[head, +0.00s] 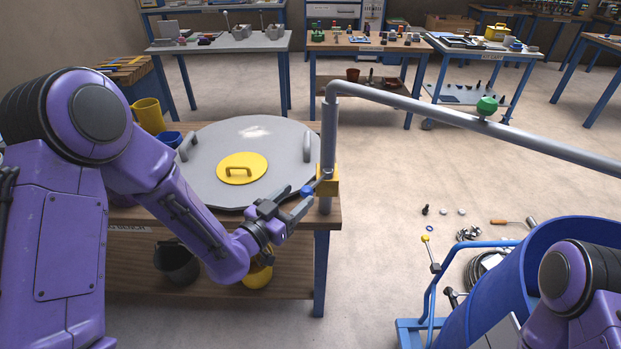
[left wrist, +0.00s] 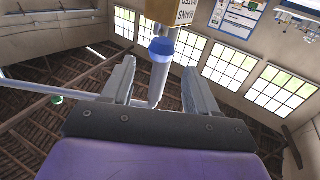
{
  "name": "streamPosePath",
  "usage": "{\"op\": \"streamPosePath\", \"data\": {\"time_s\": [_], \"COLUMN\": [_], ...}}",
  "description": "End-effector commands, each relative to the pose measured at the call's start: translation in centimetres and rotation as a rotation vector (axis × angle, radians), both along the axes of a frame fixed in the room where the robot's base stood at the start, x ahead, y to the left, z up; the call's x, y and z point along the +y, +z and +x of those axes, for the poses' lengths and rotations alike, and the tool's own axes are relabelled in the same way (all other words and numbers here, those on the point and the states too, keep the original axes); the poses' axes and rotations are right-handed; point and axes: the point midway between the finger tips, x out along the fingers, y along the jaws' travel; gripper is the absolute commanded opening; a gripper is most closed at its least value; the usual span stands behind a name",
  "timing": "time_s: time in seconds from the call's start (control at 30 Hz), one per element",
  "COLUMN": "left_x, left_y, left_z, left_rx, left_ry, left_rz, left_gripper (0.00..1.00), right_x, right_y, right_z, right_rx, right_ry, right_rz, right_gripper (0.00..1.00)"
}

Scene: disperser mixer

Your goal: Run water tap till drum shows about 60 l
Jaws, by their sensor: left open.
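The water tap is a yellow box (head: 328,181) on a grey upright pipe at the table's right corner, with a blue-tipped handle (head: 307,191) on its left. In the left wrist view the blue tip (left wrist: 161,48) shows below the yellow box (left wrist: 160,12), which bears partly cut-off lettering. My left gripper (head: 288,205) is open just left of the handle; in the left wrist view its fingers (left wrist: 158,75) stand apart either side of the handle's line. Contact cannot be told. The blue drum (head: 500,300) is at the lower right; no level reading is visible. My right gripper is out of view.
The grey pipe (head: 420,108) crosses to the right at height, with a green ball (head: 487,105) on it. A grey lid (head: 285,150) with a yellow hatch (head: 243,168) lies on the table. Small tools and a cable lie on the floor near the drum.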

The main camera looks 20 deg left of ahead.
Motion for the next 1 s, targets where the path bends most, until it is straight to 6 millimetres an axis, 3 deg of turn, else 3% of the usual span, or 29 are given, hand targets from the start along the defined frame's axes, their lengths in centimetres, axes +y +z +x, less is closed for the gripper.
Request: {"op": "streamPosePath", "data": {"time_s": [0.1,0.3,0.63,0.67,0.83,1.0], "left_x": [-0.9,-2.1,-2.4,-2.4,-2.4,-2.5], "left_y": [0.3,0.1,-0.1,-0.1,-0.1,-0.1], "left_z": [2.6,5.7,6.5,6.5,6.5,6.5], "left_rx": [0.001,0.003,0.005,0.005,0.005,0.005], "left_ry": [0.001,-0.001,0.001,0.001,0.001,0.003], "left_rz": [0.000,0.000,-0.001,-0.001,-0.001,-0.001], "left_gripper": [0.59,0.59,0.59,0.56,0.00,0.00], "right_x": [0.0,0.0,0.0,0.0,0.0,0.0], "right_y": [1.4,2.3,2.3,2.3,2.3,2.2], "right_z": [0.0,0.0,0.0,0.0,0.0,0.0], "right_rx": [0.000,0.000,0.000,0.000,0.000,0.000], "right_ry": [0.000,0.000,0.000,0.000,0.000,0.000], "right_rz": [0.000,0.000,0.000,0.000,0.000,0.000], "right_gripper": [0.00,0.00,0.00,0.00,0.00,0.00]}}
